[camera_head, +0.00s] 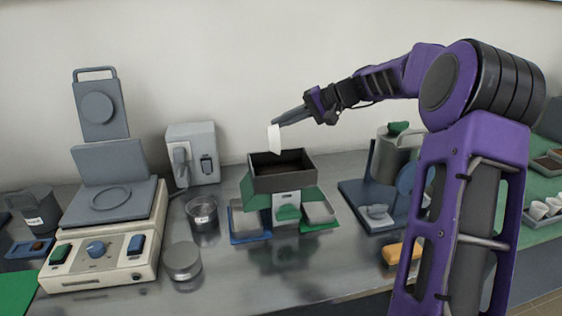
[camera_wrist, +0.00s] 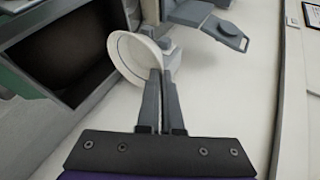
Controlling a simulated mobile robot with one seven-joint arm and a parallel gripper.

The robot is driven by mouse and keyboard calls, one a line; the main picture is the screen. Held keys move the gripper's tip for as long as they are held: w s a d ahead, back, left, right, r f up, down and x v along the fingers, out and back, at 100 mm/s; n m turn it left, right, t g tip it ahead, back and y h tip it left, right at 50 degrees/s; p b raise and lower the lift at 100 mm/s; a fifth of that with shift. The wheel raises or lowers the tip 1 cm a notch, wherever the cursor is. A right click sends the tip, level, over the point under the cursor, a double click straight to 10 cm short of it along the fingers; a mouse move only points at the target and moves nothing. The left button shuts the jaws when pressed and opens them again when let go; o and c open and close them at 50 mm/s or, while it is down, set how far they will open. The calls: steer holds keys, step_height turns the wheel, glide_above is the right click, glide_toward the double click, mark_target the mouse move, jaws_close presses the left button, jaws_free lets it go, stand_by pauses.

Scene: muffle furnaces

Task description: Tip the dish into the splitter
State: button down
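The white dish (camera_head: 274,139) hangs steeply tilted, above the left part of the splitter's open top. My gripper (camera_head: 283,121) is shut on its edge and comes in from the right. In the wrist view the round dish (camera_wrist: 128,58) sits between the fingertips of my gripper (camera_wrist: 155,75). Its inside looks pale and empty of anything I can make out. The splitter (camera_head: 282,182) has a dark square hopper on a green-and-grey body; its dark opening (camera_wrist: 62,55) also shows at left in the wrist view. Dish and splitter are apart. The hopper's bottom is too dark to read.
Pans (camera_head: 248,221) (camera_head: 320,211) stand on either side under the splitter. A mesh-like cup (camera_head: 203,214) and a round metal tin (camera_head: 183,261) are to its left, beside a cream-coloured apparatus (camera_head: 105,255). A grey machine (camera_head: 395,160) stands to the right.

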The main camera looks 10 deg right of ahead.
mark_target(270, 128)
steer(key=shift+a+r+n+h+p, duration=0.15)
steer(key=shift+a+h+p, duration=0.4)
steer(key=shift+a+p, duration=0.1)
steer(key=shift+a+r+n+h+p, duration=0.15)
steer(key=shift+a+h+p, duration=0.4)
steer(key=shift+p, duration=0.05)
steer(key=shift+w+a+f+g+h+p, duration=0.1)
steer(key=shift+a+f+g+h+p, duration=0.25)
steer(key=shift+h, duration=0.25)
steer(key=shift+w+a+f+n+g+h+p, duration=0.15)
steer(key=shift+a+f+n+h+p, duration=0.15)
steer(key=shift+a+h+p, duration=0.65)
steer(key=shift+a+f+n+g+h+p, duration=0.1)
steer(key=shift+a+f+n+h+p, duration=0.2)
steer(key=shift+a+h+p, duration=0.6)
